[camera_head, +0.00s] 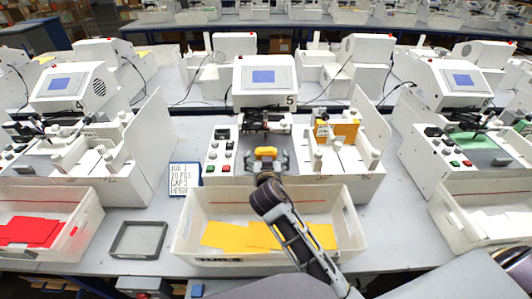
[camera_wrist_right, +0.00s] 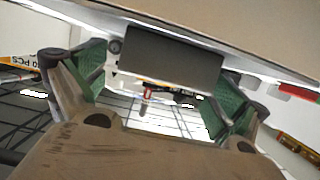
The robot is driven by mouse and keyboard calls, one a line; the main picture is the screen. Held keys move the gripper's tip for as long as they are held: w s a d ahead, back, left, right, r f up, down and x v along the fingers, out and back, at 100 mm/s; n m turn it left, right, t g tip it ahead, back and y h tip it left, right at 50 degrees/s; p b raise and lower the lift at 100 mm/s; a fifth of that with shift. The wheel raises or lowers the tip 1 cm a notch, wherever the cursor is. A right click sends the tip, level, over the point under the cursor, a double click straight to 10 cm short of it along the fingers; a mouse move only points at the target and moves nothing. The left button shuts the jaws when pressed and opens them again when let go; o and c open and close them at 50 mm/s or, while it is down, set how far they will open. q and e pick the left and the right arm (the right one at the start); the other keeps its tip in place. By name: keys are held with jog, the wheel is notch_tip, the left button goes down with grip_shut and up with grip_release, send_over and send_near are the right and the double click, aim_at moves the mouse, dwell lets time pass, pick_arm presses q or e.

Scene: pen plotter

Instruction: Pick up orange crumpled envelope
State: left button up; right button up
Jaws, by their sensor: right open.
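No envelope shows between the fingers there. A small yellow-orange patch (camera_head: 266,152) shows between the fingers in the head view; I cannot tell what it is. Flat orange-yellow envelopes (camera_head: 225,236) lie in the white bin. More orange paper (camera_head: 345,131) stands in the machine's right side. My left gripper is out of view.
The white bin (camera_head: 185,230) stands in front of the machine, below my right arm. A grey tray (camera_head: 138,239) and a handwritten note (camera_head: 185,178) lie left of it. Another bin with red envelopes (camera_head: 30,231) is far left. More machines flank both sides.

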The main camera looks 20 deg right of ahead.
jog(key=shift+x, duration=0.95)
jog(key=c, duration=0.8)
